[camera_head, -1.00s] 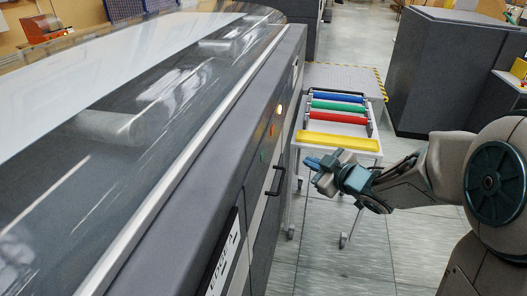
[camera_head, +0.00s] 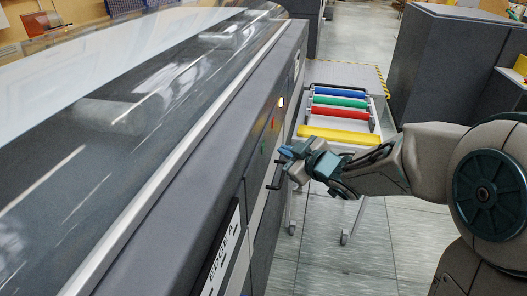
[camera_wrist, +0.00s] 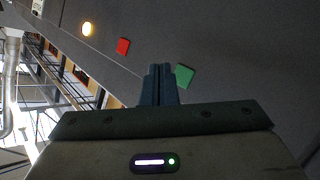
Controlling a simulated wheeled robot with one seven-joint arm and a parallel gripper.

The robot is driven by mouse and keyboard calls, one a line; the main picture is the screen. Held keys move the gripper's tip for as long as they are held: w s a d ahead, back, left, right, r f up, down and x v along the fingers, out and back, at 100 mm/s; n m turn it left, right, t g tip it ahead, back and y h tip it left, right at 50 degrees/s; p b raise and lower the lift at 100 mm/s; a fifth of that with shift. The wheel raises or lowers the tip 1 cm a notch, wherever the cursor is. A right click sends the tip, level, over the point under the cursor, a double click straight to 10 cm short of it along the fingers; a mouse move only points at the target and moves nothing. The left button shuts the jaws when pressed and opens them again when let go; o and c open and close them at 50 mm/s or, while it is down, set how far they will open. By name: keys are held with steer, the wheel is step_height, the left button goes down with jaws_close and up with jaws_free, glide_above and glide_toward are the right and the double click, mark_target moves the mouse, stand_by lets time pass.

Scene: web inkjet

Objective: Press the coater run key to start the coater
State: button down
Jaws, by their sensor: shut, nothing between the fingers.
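The coater (camera_head: 222,150) is a long dark grey machine with a clear cover. Its side panel carries a green key (camera_head: 263,147), a red key (camera_head: 273,124) and a lit yellowish lamp (camera_head: 281,102). In the wrist view the green key (camera_wrist: 184,76) is just right of my fingertips, the red key (camera_wrist: 123,46) is to their upper left, and the lamp (camera_wrist: 87,28) is farther up left. My gripper (camera_head: 284,152) is shut and empty, its tips close to the panel by the green key. I cannot tell whether they touch it. No label on the keys is readable.
A dark handle (camera_head: 275,175) sticks out of the panel below my gripper. A dark grey cabinet (camera_head: 450,75) is at the back right. The tiled floor between is clear.

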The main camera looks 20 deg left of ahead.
steer(key=shift+a, duration=1.1)
steer(key=shift+a+b, duration=0.15)
steer(key=shift+b, duration=0.2)
stand_by(1.0)
steer(key=shift+s+a, duration=0.1)
steer(key=shift+a, duration=0.15)
steer(key=shift+a+b, duration=0.3)
steer(key=shift+a, duration=0.15)
stand_by(0.8)
steer(key=shift+d+p, duration=0.35)
steer(key=shift+d, duration=0.5)
steer(key=shift+w+d+p, duration=0.2)
steer(key=shift+d+p, duration=0.75)
steer(key=shift+d, duration=1.55)
